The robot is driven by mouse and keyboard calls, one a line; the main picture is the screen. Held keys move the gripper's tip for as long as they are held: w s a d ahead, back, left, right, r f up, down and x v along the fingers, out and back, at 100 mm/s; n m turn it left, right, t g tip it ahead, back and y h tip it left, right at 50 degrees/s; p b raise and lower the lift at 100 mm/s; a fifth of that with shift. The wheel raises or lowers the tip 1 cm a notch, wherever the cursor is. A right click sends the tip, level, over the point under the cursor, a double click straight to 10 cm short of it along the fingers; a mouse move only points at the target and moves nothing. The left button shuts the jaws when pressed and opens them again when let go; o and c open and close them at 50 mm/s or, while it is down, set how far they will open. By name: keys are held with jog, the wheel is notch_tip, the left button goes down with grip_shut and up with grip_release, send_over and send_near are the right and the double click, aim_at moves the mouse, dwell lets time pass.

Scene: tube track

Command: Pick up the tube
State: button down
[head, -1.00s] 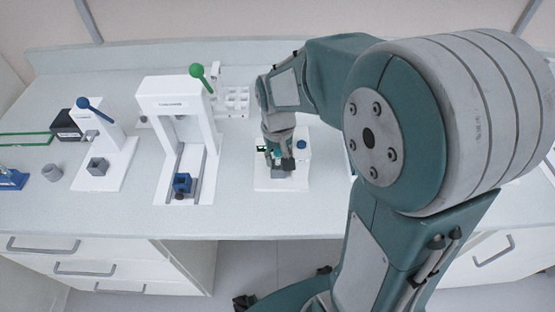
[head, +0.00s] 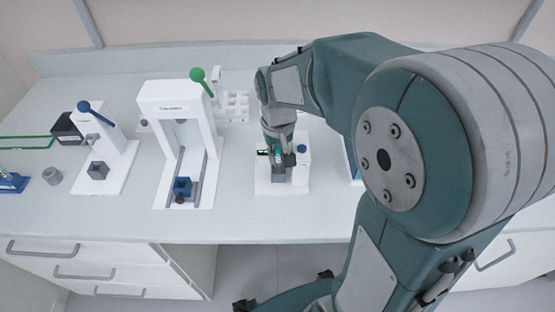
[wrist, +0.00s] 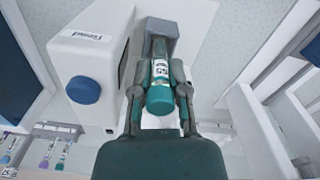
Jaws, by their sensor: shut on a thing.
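The tube (wrist: 160,85) has a teal cap and a white label with dark print. In the wrist view it lies between the two fingers of my gripper (wrist: 160,100), which is shut on it. The far end of the tube is at a grey holder (wrist: 163,28) on a white device; I cannot tell whether it is still inside. In the head view my gripper (head: 277,157) is over the white device (head: 269,186), and the tube is mostly hidden there.
The device's white housing with a blue knob (wrist: 84,90) stands close beside my gripper. A white press with a green-knobbed lever (head: 197,75) and a blue-levered station (head: 84,106) stand to the left. A white rack (head: 235,104) is behind. The front counter edge is clear.

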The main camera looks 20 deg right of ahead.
jog(key=s+r, duration=1)
jog(key=s, duration=0.4)
jog(key=shift+r, duration=0.25)
